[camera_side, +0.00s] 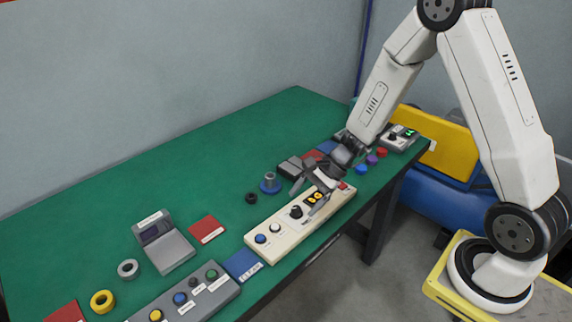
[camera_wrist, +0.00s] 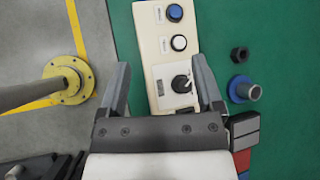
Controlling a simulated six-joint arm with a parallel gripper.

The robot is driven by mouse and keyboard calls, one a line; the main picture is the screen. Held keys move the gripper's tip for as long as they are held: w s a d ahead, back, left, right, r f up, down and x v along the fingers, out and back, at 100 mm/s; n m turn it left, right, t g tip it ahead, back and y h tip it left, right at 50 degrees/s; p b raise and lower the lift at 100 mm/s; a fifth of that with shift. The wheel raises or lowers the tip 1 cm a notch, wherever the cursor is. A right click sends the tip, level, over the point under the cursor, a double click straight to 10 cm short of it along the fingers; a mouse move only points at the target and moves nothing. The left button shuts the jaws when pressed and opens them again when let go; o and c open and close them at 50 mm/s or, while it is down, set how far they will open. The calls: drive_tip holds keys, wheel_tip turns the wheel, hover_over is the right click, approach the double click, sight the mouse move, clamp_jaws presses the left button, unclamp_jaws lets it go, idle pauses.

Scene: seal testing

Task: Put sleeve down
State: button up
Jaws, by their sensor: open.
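My gripper (camera_side: 305,203) is open above the cream control panel (camera_side: 262,251), with nothing held between its fingers. In the wrist view the open fingers (camera_wrist: 160,75) straddle the panel, with its black rotary knob (camera_wrist: 181,84) between them. A grey hollow cylinder, which may be the sleeve (camera_side: 270,177), stands upright on a blue round base (camera_side: 265,188) on the green table. The same sleeve (camera_wrist: 253,92) lies to the right of the right finger in the wrist view, apart from it. I cannot tell for sure which part is the sleeve.
A grey ring (camera_side: 128,268), a yellow ring (camera_side: 103,301), a grey display box (camera_side: 172,252) and a grey button panel (camera_side: 205,297) stand toward the left. The table's back middle is clear.

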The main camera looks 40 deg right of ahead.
drive_tip(key=s+d+r+n+h, duration=0.2)
drive_tip(key=s+r+n+h, duration=0.5)
drive_tip(key=n, duration=1)
drive_tip(key=s, duration=0.3)
drive_tip(key=shift+s+r+n+g+h, duration=0.25)
drive_tip(key=shift+r+n+g+h, duration=0.05)
drive_tip(key=shift+r+h, duration=0.1)
